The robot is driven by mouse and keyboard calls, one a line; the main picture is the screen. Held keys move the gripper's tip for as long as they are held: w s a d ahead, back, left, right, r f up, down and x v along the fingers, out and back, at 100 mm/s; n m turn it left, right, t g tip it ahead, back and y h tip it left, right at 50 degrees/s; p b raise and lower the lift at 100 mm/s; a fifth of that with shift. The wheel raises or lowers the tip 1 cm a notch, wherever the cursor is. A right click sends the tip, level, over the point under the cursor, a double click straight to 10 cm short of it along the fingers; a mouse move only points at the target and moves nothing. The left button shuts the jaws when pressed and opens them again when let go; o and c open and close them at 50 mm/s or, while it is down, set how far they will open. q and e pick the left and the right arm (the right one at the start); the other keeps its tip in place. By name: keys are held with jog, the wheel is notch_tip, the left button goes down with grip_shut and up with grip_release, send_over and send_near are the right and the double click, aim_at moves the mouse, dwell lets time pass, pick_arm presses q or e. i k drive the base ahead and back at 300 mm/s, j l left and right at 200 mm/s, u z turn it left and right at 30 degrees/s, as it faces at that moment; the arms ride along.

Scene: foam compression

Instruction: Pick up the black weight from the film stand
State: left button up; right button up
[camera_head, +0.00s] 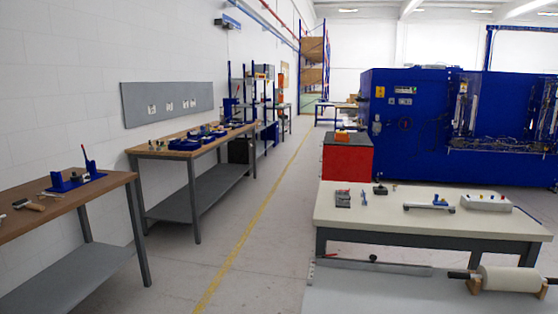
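A grey surface (405,295) at the bottom right carries a white roll (512,279) with a dark shaft through it, resting on wooden supports; this looks like the film stand. A long flat grey bar (400,267) lies along its far edge. A small black knob-like thing (373,258) sits on the bar; I cannot tell whether it is the black weight. Another small dark object (380,189) stands on the cream table behind. Neither of my grippers shows in the head view.
The cream table (350,213) behind holds a control box (486,203) and small tools. Wooden workbenches (70,200) line the left wall. A red cabinet (346,160) and a large blue machine (420,130) stand behind. The floor with the yellow line (250,225) is clear.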

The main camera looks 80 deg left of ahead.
aim_at(75, 177)
jog(key=j+u, duration=0.1)
jog(key=u, duration=4.3)
jog(key=i+l+u, duration=0.35)
jog(key=i, duration=0.25)
jog(key=i+l+u, duration=0.4)
jog(key=i+l, duration=0.15)
jog(key=l, duration=0.1)
